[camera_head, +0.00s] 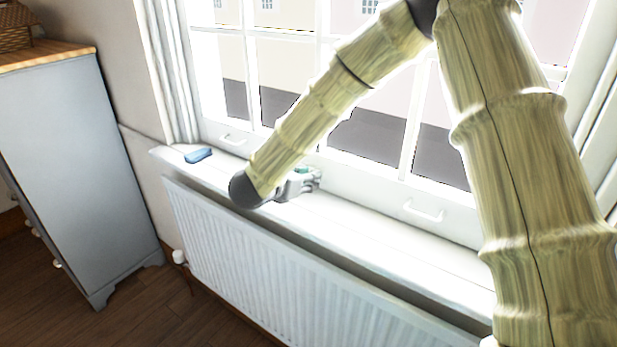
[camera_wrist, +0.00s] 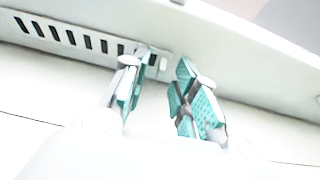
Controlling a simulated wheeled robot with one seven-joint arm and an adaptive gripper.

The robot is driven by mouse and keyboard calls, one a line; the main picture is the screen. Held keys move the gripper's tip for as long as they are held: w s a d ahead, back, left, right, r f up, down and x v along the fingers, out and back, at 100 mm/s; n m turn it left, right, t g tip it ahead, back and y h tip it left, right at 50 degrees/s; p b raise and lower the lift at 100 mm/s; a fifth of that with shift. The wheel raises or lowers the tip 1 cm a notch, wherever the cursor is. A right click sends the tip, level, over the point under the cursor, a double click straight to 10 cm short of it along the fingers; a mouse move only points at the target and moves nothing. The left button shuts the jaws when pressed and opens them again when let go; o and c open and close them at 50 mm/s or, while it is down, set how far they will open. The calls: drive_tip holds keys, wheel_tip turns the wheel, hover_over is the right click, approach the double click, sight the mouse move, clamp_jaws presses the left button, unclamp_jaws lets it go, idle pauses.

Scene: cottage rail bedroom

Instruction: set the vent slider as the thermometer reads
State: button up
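The vent (camera_wrist: 85,42) is a pale strip with a row of dark slots, in the upper left of the wrist view. A small white tab, which looks like the slider knob (camera_wrist: 163,63), sits at the right end of the row. My gripper (camera_wrist: 165,75) is open, with teal-padded fingers on either side of the tab in the picture; I cannot tell whether either touches it. In the head view my gripper (camera_head: 303,181) is at the window's lower frame, just above the sill, and the vent is hidden there. I cannot make out a thermometer in either view.
A small blue object (camera_head: 198,155) lies on the left end of the white windowsill (camera_head: 375,230). A white radiator (camera_head: 250,265) stands below the sill. A grey cabinet (camera_head: 75,160) is at left. The sill right of my gripper looks clear.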

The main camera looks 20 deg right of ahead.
drive_tip(key=shift+w+d+f, duration=0.1)
drive_tip(key=shift+w+d, duration=0.05)
drive_tip(key=shift+d, duration=0.25)
clamp_jaws()
drive_tip(key=shift+w+a+f+b, duration=0.2)
drive_tip(key=shift+w+a+b, duration=0.35)
drive_tip(key=shift+b, duration=0.4)
drive_tip(key=shift+w+r, duration=0.2)
drive_tip(key=shift+r, duration=0.05)
